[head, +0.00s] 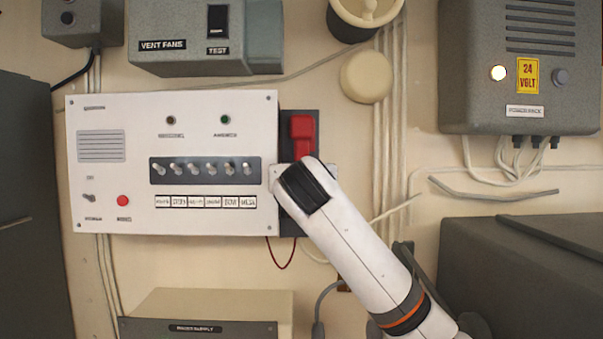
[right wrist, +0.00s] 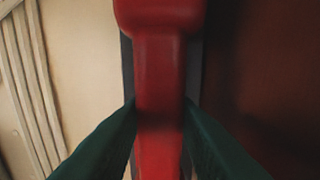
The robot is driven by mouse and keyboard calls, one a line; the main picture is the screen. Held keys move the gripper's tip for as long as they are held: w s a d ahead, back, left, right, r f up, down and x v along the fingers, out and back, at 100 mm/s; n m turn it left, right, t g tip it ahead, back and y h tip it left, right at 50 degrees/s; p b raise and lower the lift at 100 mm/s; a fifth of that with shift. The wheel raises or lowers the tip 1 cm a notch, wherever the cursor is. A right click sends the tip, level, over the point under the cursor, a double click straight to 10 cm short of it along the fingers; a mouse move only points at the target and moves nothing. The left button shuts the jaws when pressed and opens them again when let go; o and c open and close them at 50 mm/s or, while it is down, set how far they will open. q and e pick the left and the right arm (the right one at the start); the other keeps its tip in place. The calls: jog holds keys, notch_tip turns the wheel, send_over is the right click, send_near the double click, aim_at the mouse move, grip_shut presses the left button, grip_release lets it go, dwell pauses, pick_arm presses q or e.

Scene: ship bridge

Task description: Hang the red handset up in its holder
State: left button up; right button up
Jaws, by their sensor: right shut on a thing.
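The red handset (head: 303,133) is upright in front of a dark backing plate (head: 289,222) at the right side of the white panel. My right gripper (right wrist: 160,116) is shut on the handset, with one dark green finger on each side of its handle (right wrist: 159,75). In the head view my white right wrist hides the fingers and the handset's lower part. The dark plate shows as narrow strips beside the handle in the right wrist view. I cannot tell whether the handset is seated in the holder or just in front of it. My left gripper is not in view.
The white panel (head: 110,190) with switches stands close left of my right wrist. A red cord (head: 281,266) loops below it. A grey power pack (head: 520,80) is at upper right, and a large grey box (head: 530,280) at lower right. Cables run down the wall.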

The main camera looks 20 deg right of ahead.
jog(key=shift+f, duration=0.9)
dwell(1.7)
dwell(1.1)
jog(key=o, duration=1)
jog(key=shift+f, duration=0.15)
jog(key=shift+s, duration=0.1)
jog(key=shift+s+a, duration=0.15)
jog(key=shift+s, duration=0.15)
jog(key=b+v, duration=0.6)
jog(key=v, duration=0.5)
jog(key=shift+s+b, duration=0.15)
jog(key=shift+b, duration=0.2)
